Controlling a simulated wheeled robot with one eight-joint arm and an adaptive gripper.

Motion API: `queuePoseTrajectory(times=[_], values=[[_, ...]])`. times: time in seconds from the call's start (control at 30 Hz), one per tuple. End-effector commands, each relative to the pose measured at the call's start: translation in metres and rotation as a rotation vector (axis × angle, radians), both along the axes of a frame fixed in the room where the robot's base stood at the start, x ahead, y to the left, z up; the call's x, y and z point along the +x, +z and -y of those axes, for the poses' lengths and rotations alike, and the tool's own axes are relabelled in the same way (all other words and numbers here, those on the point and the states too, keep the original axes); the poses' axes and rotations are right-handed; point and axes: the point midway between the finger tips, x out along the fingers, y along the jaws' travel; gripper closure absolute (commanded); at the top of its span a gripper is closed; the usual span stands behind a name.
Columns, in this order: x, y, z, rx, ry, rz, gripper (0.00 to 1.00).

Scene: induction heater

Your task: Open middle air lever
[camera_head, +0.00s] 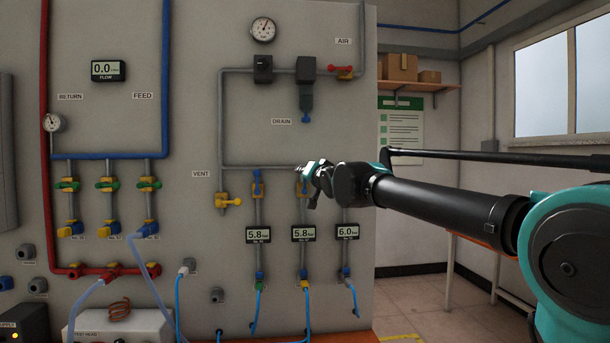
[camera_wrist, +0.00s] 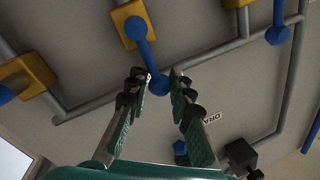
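The middle air lever is a blue bar on a yellow valve body (camera_wrist: 128,22); its rounded blue end (camera_wrist: 158,84) points toward my gripper in the wrist view. My gripper (camera_wrist: 158,77) is open, with one finger on each side of that end. Contact between the fingers and the lever cannot be made out.
Pressure displays hang below: left (camera_head: 258,235) and middle (camera_head: 303,233) read 5.8, right (camera_head: 347,231) reads 6.0. A grey horizontal pipe (camera_head: 260,167) runs along the panel near my gripper. A yellow vent valve (camera_head: 228,201) sits to the left. The drain valve (camera_head: 306,102) is above.

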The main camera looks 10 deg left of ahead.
Motion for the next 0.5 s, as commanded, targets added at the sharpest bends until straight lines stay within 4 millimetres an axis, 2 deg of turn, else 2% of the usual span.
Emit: queuePoseTrajectory(times=[0.03, 0.17, 0.5], values=[[-0.0013, -0.002, -0.0015, -0.002, 0.002, -0.003, 0.74], [-0.001, -0.0014, -0.0012, 0.0, 0.002, -0.003, 0.58], [-0.0022, -0.0005, 0.0006, 0.0, 0.001, -0.001, 0.58]])
